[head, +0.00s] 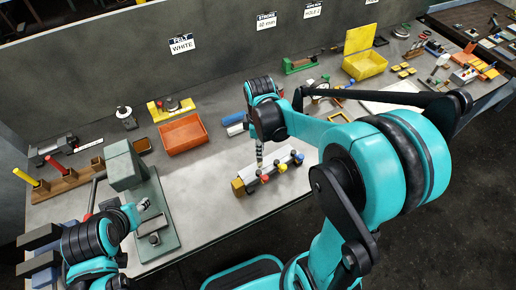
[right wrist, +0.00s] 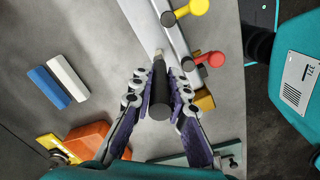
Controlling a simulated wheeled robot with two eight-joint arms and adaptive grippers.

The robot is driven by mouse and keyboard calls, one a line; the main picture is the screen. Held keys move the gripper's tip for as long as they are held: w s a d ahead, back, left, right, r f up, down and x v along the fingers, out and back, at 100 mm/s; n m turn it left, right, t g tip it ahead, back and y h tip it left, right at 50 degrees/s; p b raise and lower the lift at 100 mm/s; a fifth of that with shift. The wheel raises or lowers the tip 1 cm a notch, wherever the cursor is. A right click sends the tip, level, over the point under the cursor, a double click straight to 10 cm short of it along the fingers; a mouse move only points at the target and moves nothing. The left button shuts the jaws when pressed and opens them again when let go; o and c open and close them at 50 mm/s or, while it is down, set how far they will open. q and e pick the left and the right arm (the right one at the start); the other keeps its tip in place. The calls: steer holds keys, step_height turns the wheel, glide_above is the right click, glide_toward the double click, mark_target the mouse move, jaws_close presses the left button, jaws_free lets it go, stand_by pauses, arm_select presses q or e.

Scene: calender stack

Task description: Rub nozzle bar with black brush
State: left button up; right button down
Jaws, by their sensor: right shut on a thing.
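The nozzle bar (head: 268,168) is a pale metal bar with a brass end block (head: 238,187) and blue, red and yellow knobs along its front. In the right wrist view the bar (right wrist: 172,32) runs past the fingertips. My right gripper (right wrist: 160,84) is shut on the black brush (right wrist: 160,102), whose dark round handle sits between the purple-padded fingers. The brush's far end points at the bar; I cannot tell whether it touches. In the head view my right gripper (head: 259,148) is above the bar's left part. My left gripper (head: 143,204) is by the grey-green press; its jaws are unclear.
The grey-green press (head: 165,228) stands left of the bar. An orange bin (head: 184,134) and a blue-and-white block pair (head: 235,124) lie behind. A yellow bin (head: 365,65) is at the back right. Bare table lies between the press and the bar.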

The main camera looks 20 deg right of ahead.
steer(key=w+d, duration=0.1)
steer(key=d, duration=0.6)
steer(key=shift+w+d, duration=0.15)
steer(key=shift+d, duration=0.15)
stand_by(3.3)
steer(key=shift+r+p, duration=2.1)
steer(key=shift+r, duration=0.9)
